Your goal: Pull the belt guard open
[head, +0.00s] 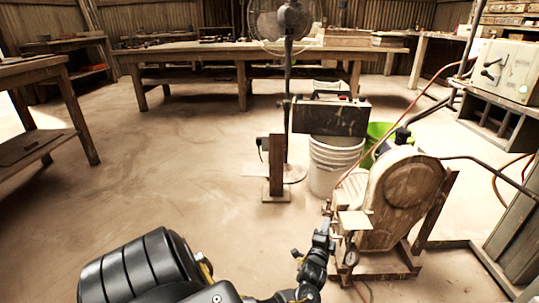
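The belt guard appears to be the tan, dusty, rounded cover (408,188) on the machine at the lower right. It looks closed against the machine body. My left gripper (325,234) is low at the bottom centre, just left of the machine's front and a small table-like plate (354,221). The gripper is apart from the large rounded cover. Its fingers are small and seen at an angle, so I cannot tell whether they are open or shut, or whether they touch the machine's front parts. My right gripper is not in view.
A white bucket (334,168) and a green bin (376,140) stand behind the machine. A pedestal fan (287,100) and an upright wooden post (276,168) are left of them. Hoses run on the right. The floor (170,180) at left is clear.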

